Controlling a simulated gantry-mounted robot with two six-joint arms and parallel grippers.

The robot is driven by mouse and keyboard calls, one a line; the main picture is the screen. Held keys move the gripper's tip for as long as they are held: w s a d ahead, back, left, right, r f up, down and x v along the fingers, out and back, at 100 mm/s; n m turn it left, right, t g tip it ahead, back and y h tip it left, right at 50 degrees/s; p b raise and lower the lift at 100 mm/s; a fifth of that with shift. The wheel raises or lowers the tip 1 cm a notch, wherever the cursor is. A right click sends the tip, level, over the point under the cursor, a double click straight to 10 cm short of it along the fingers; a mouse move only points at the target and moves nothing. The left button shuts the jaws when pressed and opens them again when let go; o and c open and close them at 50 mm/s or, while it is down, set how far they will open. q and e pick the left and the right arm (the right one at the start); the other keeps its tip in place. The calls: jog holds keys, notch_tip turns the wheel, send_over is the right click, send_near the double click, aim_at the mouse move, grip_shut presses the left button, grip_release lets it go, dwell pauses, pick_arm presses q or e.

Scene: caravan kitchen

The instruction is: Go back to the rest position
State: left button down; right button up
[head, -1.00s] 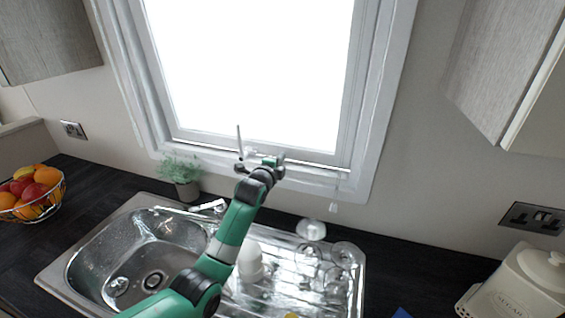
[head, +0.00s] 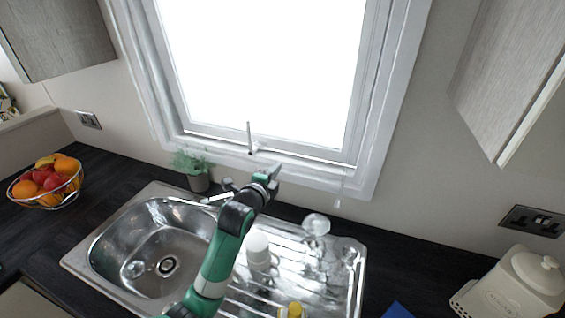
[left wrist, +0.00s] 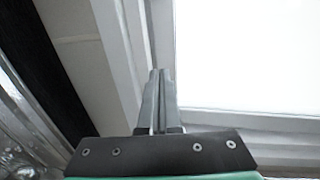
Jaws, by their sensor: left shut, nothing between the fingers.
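My left arm reaches up over the sink from the bottom of the head view. My left gripper (head: 276,172) is in front of the window's lower frame, above the back edge of the counter. In the left wrist view its fingers (left wrist: 158,98) are together, with nothing between them, and the window frame is beyond them. My right gripper is in neither view.
The steel sink (head: 82,262) has a drainer with a white cup-like item (head: 258,246), clear glassware (head: 317,224) and a yellow item (head: 295,310). A potted plant (head: 198,182), fruit basket (head: 46,204) and cream canister (head: 515,290) stand on the dark counter.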

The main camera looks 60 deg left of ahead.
pick_arm(q)
jog(key=w+d+r+m+t+h+p, duration=0.1)
jog(key=w+d+r+t+h+p, duration=0.2)
jog(key=d+r, duration=0.95)
jog(key=w+d+r+m+t+h+p, duration=0.15)
jog(key=w+d+r+t, duration=0.35)
jog(key=d+r, duration=0.75)
jog(key=s+d+r+n+t+h, duration=0.3)
jog(key=s+d+r+n+h, duration=0.1)
jog(key=s+r, duration=0.3)
jog(key=s+d+r+n+t+h+p, duration=0.1)
jog(key=s+d+r+n+t+h, duration=0.3)
jog(key=r, duration=0.8)
jog(key=shift+s+d+n, duration=1.15)
jog(key=shift+s+n, duration=0.5)
jog(key=shift+n, duration=0.1)
